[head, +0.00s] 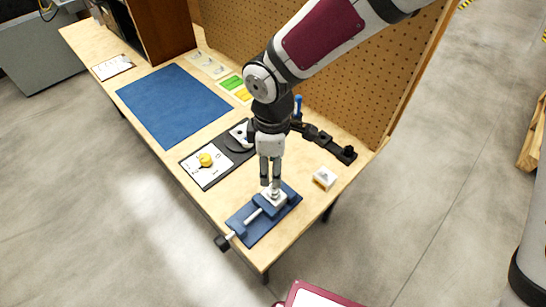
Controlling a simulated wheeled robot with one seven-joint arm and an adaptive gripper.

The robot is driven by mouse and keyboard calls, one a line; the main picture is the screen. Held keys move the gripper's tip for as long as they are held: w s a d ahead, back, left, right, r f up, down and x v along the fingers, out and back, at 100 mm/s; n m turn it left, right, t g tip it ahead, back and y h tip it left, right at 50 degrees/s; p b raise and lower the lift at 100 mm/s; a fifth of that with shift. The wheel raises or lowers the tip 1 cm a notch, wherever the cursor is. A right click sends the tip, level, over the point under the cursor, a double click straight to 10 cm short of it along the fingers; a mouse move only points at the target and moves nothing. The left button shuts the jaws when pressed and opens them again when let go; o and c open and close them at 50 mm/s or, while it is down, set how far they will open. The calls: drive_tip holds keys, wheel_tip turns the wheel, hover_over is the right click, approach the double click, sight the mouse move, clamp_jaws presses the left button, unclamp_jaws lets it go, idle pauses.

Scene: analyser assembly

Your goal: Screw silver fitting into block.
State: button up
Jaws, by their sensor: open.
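My gripper (270,184) points straight down at the near end of the workbench, above a blue vise (239,222). Its fingers are open around or just beside the silver fitting (273,191), which stands upright on a pale block (275,199). The block sits in the jaws of the vise. The fingertips partly hide the fitting, and I cannot tell whether they touch it or how deep it sits in the block.
A small white block (325,177) lies right of the vise. A blue mat (173,103) is farther back. A pegboard (300,65) stands along the right side.

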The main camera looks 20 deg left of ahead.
sight(272, 188)
wheel_tip(272, 188, down, 10)
idle(0.4)
clamp_jaws()
drive_tip(key=shift+m, duration=3.1)
drive_tip(key=o, duration=0.6)
unclamp_jaws()
drive_tip(key=shift+c, duration=0.2)
drive_tip(key=shift+r+p, duration=1.9)
drive_tip(key=shift+r, duration=1.6)
